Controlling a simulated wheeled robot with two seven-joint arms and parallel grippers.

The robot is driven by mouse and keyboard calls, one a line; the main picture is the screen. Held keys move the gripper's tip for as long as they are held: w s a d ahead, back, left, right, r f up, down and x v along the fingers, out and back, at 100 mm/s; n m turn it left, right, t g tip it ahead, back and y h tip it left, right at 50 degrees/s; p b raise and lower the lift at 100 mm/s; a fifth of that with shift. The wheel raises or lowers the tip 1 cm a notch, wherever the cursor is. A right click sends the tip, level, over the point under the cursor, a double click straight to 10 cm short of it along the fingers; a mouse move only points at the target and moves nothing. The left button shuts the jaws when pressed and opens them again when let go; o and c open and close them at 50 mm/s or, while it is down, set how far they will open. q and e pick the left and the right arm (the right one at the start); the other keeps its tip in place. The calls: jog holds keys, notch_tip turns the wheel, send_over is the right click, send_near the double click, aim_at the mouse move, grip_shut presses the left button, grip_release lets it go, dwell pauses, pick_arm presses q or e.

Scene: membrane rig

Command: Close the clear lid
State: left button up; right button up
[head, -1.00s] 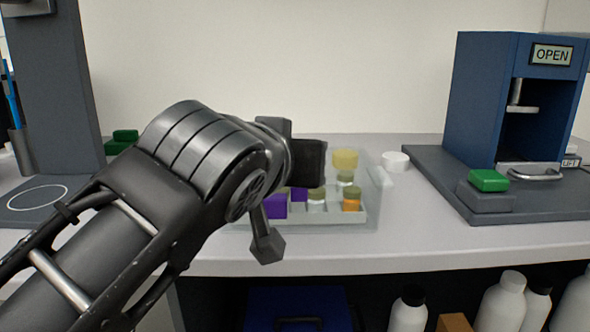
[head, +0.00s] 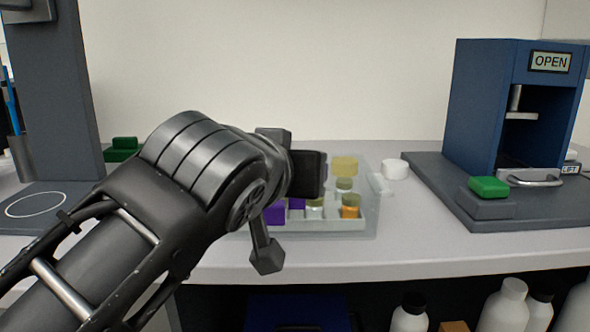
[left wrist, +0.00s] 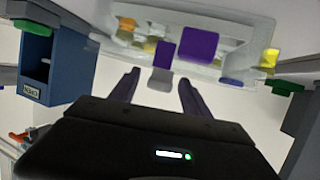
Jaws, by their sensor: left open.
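A clear box (head: 371,222) with compartments stands on the bench in the middle of the head view. It holds purple blocks (head: 275,214) and small capped jars (head: 350,206). A see-through panel covers its right part; I cannot tell how far its lid is raised. My left gripper (head: 285,195) is in front of the box and hides its left part. In the left wrist view the open left fingers (left wrist: 158,92) point at the box (left wrist: 262,28), with a grey tab (left wrist: 161,80) between or beyond their tips; contact cannot be told. My right gripper is not in view.
A blue press (head: 470,105) with an OPEN sign stands on a dark base at the right, with a green block (head: 488,187) in front. A white round cap (head: 395,169) lies beside the box. A grey column (head: 58,90) stands left. White bottles (head: 503,305) are below the bench.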

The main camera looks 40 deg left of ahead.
pick_arm(q)
jog(key=p+v, duration=0.1)
jog(key=v, duration=0.7)
jog(key=shift+w, duration=0.1)
dwell(0.4)
